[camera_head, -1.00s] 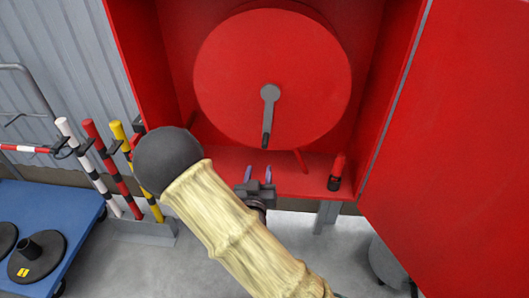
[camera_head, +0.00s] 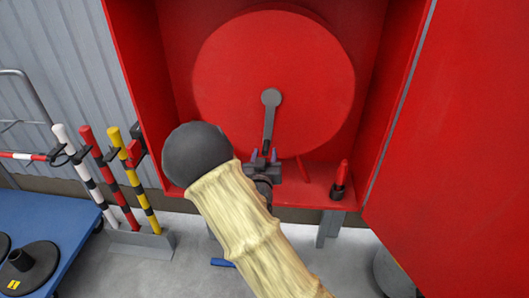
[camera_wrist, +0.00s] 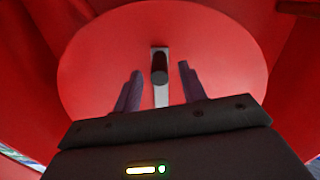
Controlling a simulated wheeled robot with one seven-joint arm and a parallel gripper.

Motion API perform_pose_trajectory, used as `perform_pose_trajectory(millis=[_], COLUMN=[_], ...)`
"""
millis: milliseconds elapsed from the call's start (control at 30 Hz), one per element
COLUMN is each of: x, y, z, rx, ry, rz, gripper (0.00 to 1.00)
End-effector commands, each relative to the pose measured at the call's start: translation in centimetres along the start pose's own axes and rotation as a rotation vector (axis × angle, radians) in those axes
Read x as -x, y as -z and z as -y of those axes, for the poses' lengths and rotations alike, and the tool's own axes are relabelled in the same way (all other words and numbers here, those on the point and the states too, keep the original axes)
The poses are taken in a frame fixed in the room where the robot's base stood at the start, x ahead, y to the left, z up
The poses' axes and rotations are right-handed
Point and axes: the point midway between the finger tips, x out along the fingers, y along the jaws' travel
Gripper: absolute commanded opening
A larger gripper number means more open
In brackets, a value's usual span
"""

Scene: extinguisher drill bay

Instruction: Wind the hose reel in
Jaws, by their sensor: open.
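The hose reel (camera_head: 310,60) is a large red disc inside an open red cabinet. A grey crank (camera_head: 270,112) runs from its centre straight down, with a dark handle at its lower end. In the wrist view the dark handle (camera_wrist: 159,68) sticks out toward the camera, with the red reel disc (camera_wrist: 95,70) behind it. My gripper (camera_head: 264,155) is open at the crank's lower end. In the wrist view its two purple fingers (camera_wrist: 159,88) stand either side of the handle, with visible gaps. The hose itself is not seen.
The cabinet's red door (camera_head: 460,130) stands open at the right. A small red nozzle-like item (camera_head: 340,178) stands on the cabinet floor. Striped posts (camera_head: 125,180) in a grey stand and a blue platform trolley (camera_head: 55,220) are at the left.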

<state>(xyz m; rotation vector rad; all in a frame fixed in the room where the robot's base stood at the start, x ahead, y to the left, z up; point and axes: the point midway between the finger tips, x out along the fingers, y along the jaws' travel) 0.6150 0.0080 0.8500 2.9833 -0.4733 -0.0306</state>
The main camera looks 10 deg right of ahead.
Motion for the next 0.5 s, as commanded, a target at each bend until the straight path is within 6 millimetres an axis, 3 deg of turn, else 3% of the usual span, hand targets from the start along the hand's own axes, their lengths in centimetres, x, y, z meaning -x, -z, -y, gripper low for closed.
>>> perform_pose_trajectory(millis=[167,433,500], x=[-1.7,-1.9,-1.9], y=[0.0,0.0,0.0], z=[-0.1,-0.3,-0.2], rx=[0.000,0.000,0.000], ry=[-0.002,-0.005,-0.003], rz=[0.000,0.001,0.000], gripper=[0.41,0.41,0.32])
